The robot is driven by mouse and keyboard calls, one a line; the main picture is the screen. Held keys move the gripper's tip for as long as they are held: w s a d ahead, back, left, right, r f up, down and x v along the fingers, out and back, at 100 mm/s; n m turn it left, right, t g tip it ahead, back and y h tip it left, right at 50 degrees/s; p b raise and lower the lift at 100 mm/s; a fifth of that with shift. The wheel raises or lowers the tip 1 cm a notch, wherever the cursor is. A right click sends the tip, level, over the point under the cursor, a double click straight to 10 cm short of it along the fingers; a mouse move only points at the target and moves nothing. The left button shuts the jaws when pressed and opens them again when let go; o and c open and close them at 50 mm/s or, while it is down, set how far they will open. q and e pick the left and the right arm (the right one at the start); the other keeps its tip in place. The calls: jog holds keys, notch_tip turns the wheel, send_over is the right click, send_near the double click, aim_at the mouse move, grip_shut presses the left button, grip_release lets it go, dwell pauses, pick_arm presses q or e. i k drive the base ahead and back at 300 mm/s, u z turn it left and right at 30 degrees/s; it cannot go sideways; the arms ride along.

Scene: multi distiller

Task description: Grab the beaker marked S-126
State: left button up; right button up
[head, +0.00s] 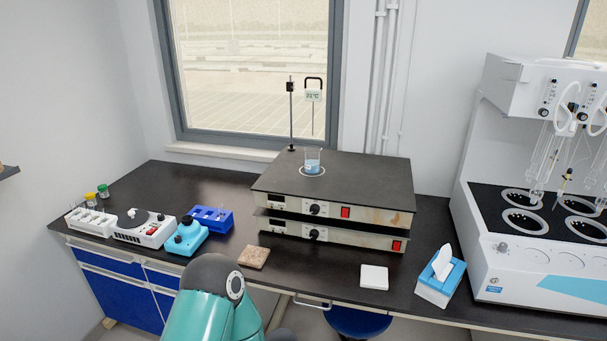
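A small glass beaker (312,162) with blue liquid stands upright on the dark top plate of the upper heating unit (345,190), near its back edge, inside a pale ring marking. Any marking on the beaker is too small to read, so I cannot confirm S-126. A thin probe hangs down into or just behind it from a display (313,95) reading about 21 °C. One of my arm links, teal with a dark joint, shows at the bottom centre. Neither gripper is in view.
A stand rod (291,115) rises beside the beaker. A second heating unit (290,228) sits underneath. Small instruments (145,230) and a blue rack (209,217) stand left. A brown tile (253,257), white pad (374,277) and tissue box (441,278) lie in front. A large distiller (535,250) stands right.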

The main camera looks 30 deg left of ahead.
aim_at(312, 154)
jog(key=u, duration=0.3)
jog(key=k, duration=0.2)
jog(key=u, duration=0.95)
jog(key=i, duration=1)
jog(key=u, duration=0.1)
